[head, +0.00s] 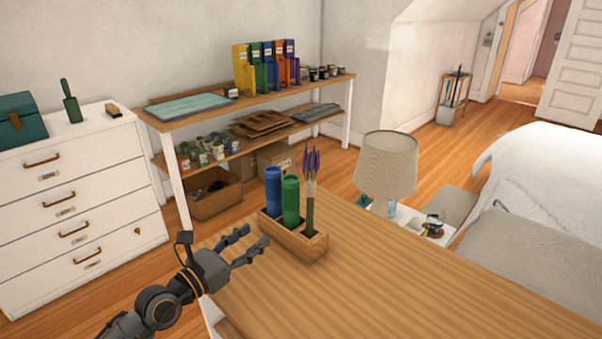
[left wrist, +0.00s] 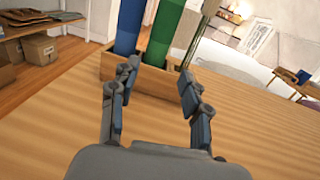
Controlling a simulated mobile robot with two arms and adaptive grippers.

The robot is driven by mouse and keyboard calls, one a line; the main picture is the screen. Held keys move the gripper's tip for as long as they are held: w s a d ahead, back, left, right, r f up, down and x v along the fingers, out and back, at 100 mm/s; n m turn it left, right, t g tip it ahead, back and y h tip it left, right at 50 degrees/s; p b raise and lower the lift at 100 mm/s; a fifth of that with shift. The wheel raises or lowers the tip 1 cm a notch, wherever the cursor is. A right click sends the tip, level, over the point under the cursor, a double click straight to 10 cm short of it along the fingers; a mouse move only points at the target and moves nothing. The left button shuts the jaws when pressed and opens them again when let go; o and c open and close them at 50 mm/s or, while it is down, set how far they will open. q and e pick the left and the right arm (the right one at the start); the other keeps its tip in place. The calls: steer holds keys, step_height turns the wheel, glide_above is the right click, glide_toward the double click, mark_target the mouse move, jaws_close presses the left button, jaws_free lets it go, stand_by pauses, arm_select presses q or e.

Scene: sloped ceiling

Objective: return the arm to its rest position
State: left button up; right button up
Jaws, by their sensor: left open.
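My left gripper (head: 252,241) is open and empty above the left part of the wooden table (head: 400,275). It points at a wooden holder (head: 305,244) and stays a little short of it. In the left wrist view, the two fingers (left wrist: 155,90) are spread, with the holder (left wrist: 152,84) just beyond them. The holder carries a blue cylinder (head: 273,190), a green cylinder (head: 291,200) and a stem of purple flowers (head: 311,165), all upright. My right gripper does not show.
A white drawer cabinet (head: 75,215) stands at the left. A shelf unit (head: 300,90) with colored files stands along the wall. A lamp (head: 386,165) sits on a bedside table behind the wooden table, near the bed (head: 530,225). The table's right part is clear.

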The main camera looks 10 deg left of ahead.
arm_select(q)
steer(key=s+a+r+n+t+y, duration=0.3)
steer(key=s+r+n+t+y, duration=0.25)
steer(key=n, duration=1.05)
steer(key=s+a+f+n+g+y, duration=0.3)
steer(key=f+n+y, duration=0.2)
steer(key=n, duration=0.3)
steer(key=s+a+f+n+g+y, duration=0.25)
steer(key=a+f+n+y, duration=0.2)
steer(key=n, duration=0.35)
steer(key=s+d+f+n+g+h, duration=0.25)
steer(key=s+f+n+g, duration=0.4)
steer(key=s+f, duration=0.45)
steer(key=s+d+f+n+g+h, duration=0.1)
steer(key=s+d+f+g+h, duration=0.4)
steer(key=s+d, duration=0.45)
step_height(320, 180, down, 25)
steer(key=s+g+y, duration=0.1)
steer(key=g, duration=0.1)
steer(key=s+a+f, duration=0.2)
steer(key=s+f, duration=0.6)
steer(key=s+a+f+g, duration=0.1)
steer(key=s+f, duration=0.8)
steer(key=shift+s+a+p, duration=0.15)
steer(key=shift+a+p, duration=0.25)
steer(key=shift+p, duration=0.05)
steer(key=shift+g, duration=0.25)
